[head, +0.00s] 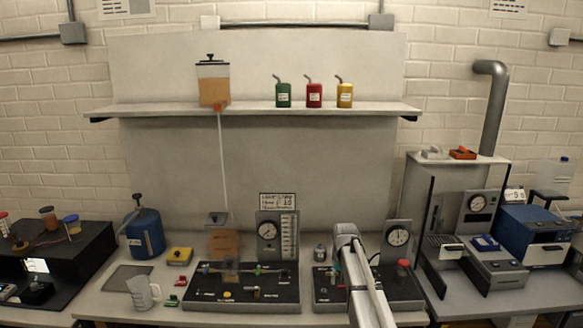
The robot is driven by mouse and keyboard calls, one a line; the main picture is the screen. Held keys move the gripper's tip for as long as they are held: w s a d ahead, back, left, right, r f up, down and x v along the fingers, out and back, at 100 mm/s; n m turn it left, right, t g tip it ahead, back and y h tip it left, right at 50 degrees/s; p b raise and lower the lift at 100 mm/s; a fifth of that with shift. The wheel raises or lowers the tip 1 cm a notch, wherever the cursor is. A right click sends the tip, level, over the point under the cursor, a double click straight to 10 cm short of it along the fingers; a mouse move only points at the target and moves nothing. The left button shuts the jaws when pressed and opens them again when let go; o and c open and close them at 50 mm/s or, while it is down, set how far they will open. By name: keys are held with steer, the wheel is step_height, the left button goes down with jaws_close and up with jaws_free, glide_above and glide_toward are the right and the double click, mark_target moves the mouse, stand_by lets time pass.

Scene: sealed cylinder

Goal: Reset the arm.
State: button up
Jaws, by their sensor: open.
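My arm (362,280) rises from the bottom edge, right of centre, over the front of the right black panel. Its top bend (346,232) stands in front of the bench's back. I cannot make out my gripper or its fingertips; they seem hidden behind my own arm. The right black panel (405,287) carries a red knob (403,264) and a round gauge (397,238), and my arm covers part of it. Nothing held by my arm can be seen.
The left panel (205,300) has small fittings. A grey jug (143,293), blue canister (145,232) and yellow box (179,256) stand left of it. Green (283,95), red (314,95) and yellow (345,95) cans stand on the shelf (150,108). A blue machine (535,235) stands right.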

steer(key=s+f+b, duration=0.3)
steer(key=s, duration=0.6)
steer(key=s+f+b, duration=0.3)
steer(key=s, duration=0.7)
steer(key=s+f+b, duration=0.3)
steer(key=s+f, duration=0.1)
steer(key=s, duration=0.5)
steer(key=shift+s+b, duration=0.15)
steer(key=shift+b, duration=0.15)
